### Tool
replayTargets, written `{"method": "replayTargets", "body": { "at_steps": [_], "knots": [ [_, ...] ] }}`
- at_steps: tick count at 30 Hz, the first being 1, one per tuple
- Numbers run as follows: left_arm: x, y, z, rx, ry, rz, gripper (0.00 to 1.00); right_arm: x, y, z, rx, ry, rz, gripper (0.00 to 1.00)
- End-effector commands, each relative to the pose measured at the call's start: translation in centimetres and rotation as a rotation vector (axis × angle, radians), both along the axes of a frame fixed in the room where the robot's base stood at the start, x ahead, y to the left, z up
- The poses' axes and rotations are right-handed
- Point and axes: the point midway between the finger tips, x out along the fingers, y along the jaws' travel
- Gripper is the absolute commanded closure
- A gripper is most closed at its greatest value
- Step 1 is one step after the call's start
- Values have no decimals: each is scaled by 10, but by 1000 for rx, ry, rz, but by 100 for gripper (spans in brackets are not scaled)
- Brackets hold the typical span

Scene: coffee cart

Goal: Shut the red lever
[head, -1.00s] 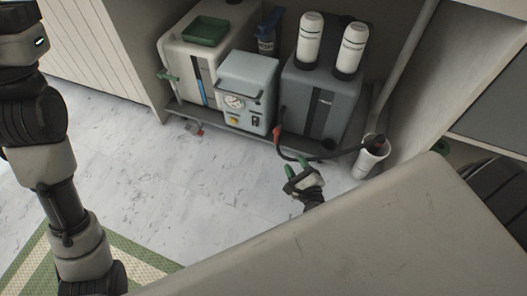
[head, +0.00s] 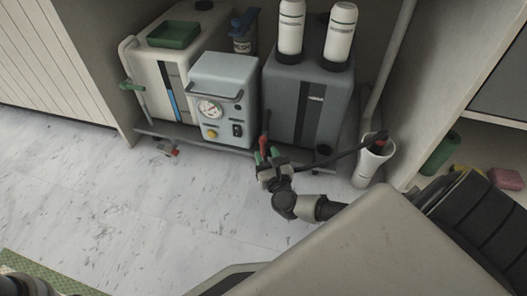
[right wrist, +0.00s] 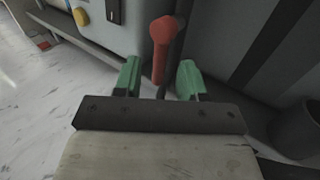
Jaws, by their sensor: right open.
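The red lever (head: 264,143) is at the lower front of the dark grey tank, near the light blue-grey unit with the gauge. In the right wrist view the red lever (right wrist: 161,50) hangs down from a rounded top, its lower end between my two green fingertips. My right gripper (head: 267,156) is open around the lever's lower part, with a gap on each side in the right wrist view (right wrist: 158,78). Whether a finger touches it I cannot tell.
The gauge unit (head: 223,95) stands between the white tank (head: 150,60) and the dark grey tank (head: 310,100). A white cup (head: 371,165) with a black hose stands right of my gripper. A small red-tipped fitting (head: 170,151) is low at the left.

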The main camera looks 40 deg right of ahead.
Motion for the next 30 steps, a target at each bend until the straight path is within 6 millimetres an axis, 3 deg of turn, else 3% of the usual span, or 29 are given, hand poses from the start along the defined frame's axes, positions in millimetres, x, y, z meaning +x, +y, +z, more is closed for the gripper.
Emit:
{"method": "replayTargets", "body": {
  "at_steps": [6,16,24,30],
  "knots": [
    [0,0,-15,0,0,0,100,22,-6,-2,-1,-1,0,59],
    [0,0,-14,1,0,0,100,26,-7,0,-2,2,0,59],
    [0,0,-15,1,0,0,100,26,-7,0,-1,0,0,99],
    [0,0,-15,1,1,1,100,25,-7,0,-1,0,0,100]
  ]
}}
